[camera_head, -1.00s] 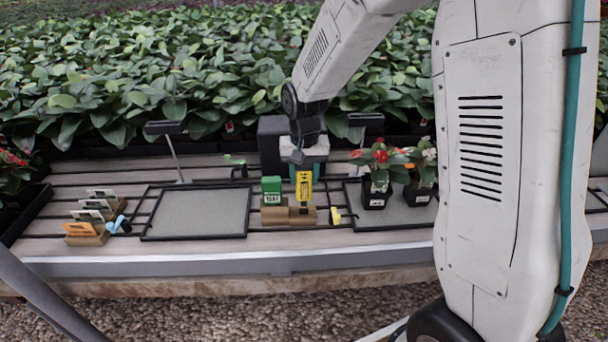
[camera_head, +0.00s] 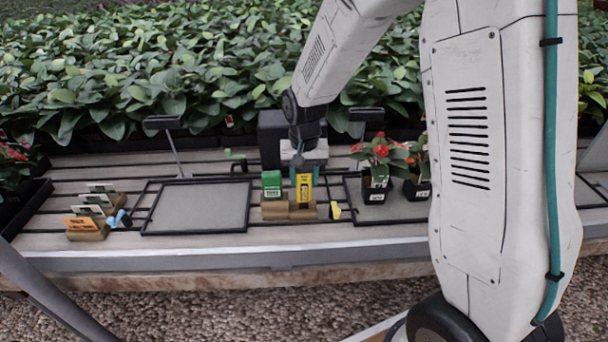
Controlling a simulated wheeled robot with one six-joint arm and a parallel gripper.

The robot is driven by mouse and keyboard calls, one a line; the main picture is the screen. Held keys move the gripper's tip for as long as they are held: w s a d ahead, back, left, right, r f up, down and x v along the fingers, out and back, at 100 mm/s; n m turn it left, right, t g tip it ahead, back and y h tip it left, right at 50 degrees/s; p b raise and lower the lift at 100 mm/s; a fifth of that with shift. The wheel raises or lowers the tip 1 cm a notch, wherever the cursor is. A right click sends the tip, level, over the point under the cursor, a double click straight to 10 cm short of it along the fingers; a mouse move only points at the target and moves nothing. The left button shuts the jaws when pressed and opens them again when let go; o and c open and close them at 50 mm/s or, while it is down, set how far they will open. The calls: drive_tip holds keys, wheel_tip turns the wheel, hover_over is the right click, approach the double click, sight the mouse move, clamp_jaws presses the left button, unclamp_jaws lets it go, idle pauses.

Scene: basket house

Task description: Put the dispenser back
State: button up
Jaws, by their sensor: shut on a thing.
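A yellow dispenser (camera_head: 304,190) stands upright at the right-hand place of a wooden holder (camera_head: 275,212) on the slatted bench. My gripper (camera_head: 303,170) comes down from above and is shut on the top of the yellow dispenser. The dispenser's lower end meets the holder; whether it is fully seated I cannot tell. A green dispenser (camera_head: 272,186) stands upright in the holder just left of it. My gripper hides the top of the yellow one.
Potted red flowers (camera_head: 377,178) stand on a mat at right. A black box (camera_head: 270,138) is behind. A small yellow piece (camera_head: 336,211) lies right of the holder.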

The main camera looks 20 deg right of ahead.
drive_tip(key=shift+f, duration=0.1)
drive_tip(key=shift+f, duration=1.05)
drive_tip(key=o, duration=0.9)
drive_tip(key=shift+o, duration=0.2)
drive_tip(key=shift+r, duration=0.1)
